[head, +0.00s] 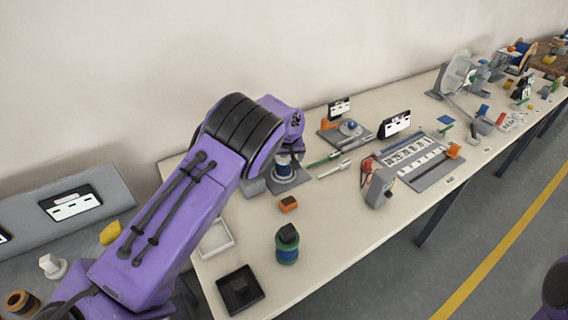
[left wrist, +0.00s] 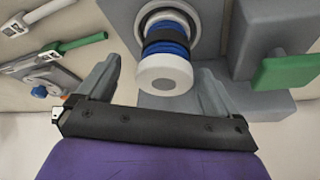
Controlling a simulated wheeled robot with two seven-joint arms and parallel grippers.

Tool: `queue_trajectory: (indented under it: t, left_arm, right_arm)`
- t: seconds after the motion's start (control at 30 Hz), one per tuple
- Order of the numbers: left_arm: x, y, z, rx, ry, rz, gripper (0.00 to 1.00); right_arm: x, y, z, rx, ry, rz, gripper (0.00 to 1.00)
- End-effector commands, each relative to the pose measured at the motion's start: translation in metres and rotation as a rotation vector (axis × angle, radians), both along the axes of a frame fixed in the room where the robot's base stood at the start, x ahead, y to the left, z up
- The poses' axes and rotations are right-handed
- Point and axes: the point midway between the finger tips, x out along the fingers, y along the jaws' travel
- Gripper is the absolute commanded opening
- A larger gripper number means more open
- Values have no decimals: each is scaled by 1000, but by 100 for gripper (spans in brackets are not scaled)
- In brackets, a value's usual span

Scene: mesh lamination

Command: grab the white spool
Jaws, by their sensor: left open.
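A spool (left wrist: 164,73) with a white round end and blue and black bands stands on a grey base (left wrist: 207,18) in the left wrist view. In the head view, the spool (head: 283,168) is partly hidden by my left arm. My left gripper (left wrist: 158,92) is open, with one finger on each side of the white end and visible gaps to it. In the head view, the arm hides its fingertips. Another small white spool-like piece (head: 53,266) sits on the grey surface at far left. My right gripper is outside the frames.
A grey block with a green piece (left wrist: 288,68) stands beside the spool. The table's front middle is fairly clear.

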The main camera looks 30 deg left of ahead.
Motion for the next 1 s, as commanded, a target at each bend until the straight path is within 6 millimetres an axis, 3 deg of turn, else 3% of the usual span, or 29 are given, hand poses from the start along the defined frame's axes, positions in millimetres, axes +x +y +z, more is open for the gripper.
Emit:
queue_trajectory:
  t: [0.1,0.23,0.5,0.7,0.77,1.0]
  left_arm:
    - [4,9,-16,-1,4,4,94]
    - [9,13,-36,0,3,4,94]
    - [11,15,-41,0,0,5,94]
    - [11,15,-41,0,0,5,29]
    - [11,15,-40,0,-1,5,23]
    - [11,16,-36,0,-1,7,23]
  right_arm:
    - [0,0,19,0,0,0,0]
    - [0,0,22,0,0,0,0]
    - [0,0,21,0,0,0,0]
    - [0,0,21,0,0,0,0]
    - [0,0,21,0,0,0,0]
    - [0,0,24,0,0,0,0]
